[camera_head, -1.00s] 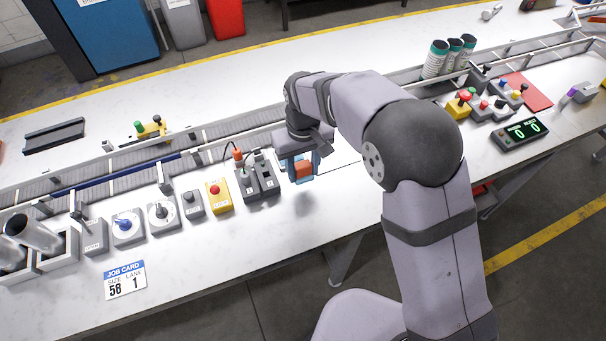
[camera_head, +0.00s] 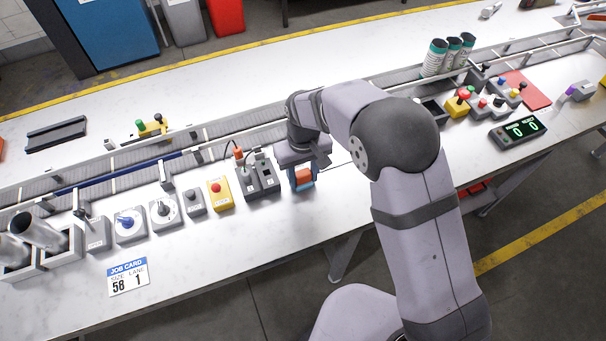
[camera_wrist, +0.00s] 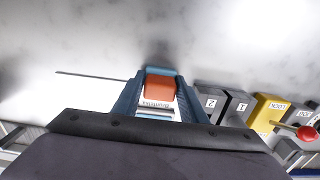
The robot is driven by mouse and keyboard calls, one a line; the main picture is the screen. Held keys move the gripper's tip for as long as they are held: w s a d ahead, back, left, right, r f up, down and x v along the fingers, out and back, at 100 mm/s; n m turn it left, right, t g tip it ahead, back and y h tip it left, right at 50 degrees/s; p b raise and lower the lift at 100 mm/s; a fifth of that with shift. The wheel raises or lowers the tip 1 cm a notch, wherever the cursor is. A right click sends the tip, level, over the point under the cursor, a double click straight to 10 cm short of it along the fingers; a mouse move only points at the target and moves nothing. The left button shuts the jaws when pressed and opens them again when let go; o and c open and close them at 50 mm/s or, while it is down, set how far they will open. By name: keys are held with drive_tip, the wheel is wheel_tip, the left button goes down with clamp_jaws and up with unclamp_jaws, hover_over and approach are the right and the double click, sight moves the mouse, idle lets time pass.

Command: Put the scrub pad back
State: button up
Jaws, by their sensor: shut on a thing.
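An orange block with a white lettered band, which looks like the scrub pad (camera_wrist: 160,88), sits between the blue fingers of my gripper (camera_wrist: 158,95) in the wrist view. My gripper is shut on it. In the head view the orange pad (camera_head: 305,177) shows at the lower end of my gripper (camera_head: 302,180), low over the white table, just right of a grey two-slot unit (camera_head: 257,178). I cannot tell whether the pad touches the table. The pad's place of rest cannot be made out.
The conveyor (camera_head: 225,135) runs behind. A job card (camera_head: 128,277) lies near the front edge. The table in front of my gripper is clear.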

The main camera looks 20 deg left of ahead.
sight(303, 173)
drive_tip(key=o, duration=1)
wheel_tip(303, 173, up, 12)
drive_tip(key=b, duration=0.2)
drive_tip(key=shift+r+b, duration=0.15)
drive_tip(key=shift+b, duration=0.2)
drive_tip(key=w+d+f+m, duration=0.1)
drive_tip(key=d+m, duration=0.3)
drive_tip(key=d, duration=1.4)
drive_tip(key=s+d+f+m, duration=0.1)
drive_tip(key=s+d, duration=0.3)
drive_tip(key=d, duration=0.1)
drive_tip(key=s+d+f+m, duration=0.2)
drive_tip(key=s+d, duration=0.2)
drive_tip(key=d, duration=0.1)
drive_tip(key=s+d+f+m, duration=0.2)
drive_tip(key=s+d, duration=0.2)
drive_tip(key=d, duration=0.2)
drive_tip(key=shift+d+f, duration=0.1)
